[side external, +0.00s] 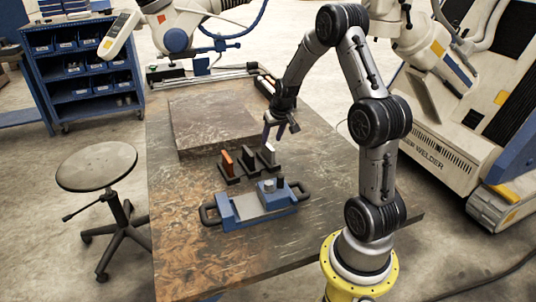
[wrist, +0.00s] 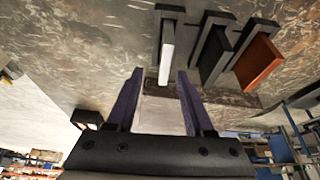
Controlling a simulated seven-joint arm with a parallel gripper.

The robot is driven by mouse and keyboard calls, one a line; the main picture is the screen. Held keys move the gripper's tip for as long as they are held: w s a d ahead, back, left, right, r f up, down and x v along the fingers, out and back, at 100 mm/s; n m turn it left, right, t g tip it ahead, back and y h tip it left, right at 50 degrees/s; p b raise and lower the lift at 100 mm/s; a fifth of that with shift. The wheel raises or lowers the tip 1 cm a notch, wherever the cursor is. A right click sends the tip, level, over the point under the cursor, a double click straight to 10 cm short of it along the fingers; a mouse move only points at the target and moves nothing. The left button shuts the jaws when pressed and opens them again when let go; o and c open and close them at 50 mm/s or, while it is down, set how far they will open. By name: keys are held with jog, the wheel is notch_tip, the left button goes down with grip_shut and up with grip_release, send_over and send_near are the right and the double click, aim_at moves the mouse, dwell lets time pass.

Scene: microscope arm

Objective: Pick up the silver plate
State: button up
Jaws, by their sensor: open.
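The silver plate (side external: 269,153) stands upright in the right-hand slot of a dark rack (side external: 232,180) on the table. In the wrist view the silver plate (wrist: 167,50) shows as a thin pale strip just beyond the fingertips. My gripper (side external: 280,132) is open and empty, above and close to the plate's top in the side view. In the wrist view its two purple fingers (wrist: 160,73) are apart, with the plate's near end roughly in line with the gap. I cannot tell the exact height between them.
A black plate (side external: 248,157) and a copper-coloured plate (side external: 227,162) stand left of the silver plate. A blue fixture (side external: 240,221) with black handles lies in front. A flat dark slab (side external: 200,115) lies behind. Bare table shows at front right.

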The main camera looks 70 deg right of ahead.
aim_at(268, 145)
jog(key=shift+a+x, duration=0.2)
jog(key=shift+x, duration=1.15)
jog(key=shift+a+x, duration=0.2)
jog(key=shift+x, duration=1.15)
jog(key=shift+w, duration=0.1)
grip_shut()
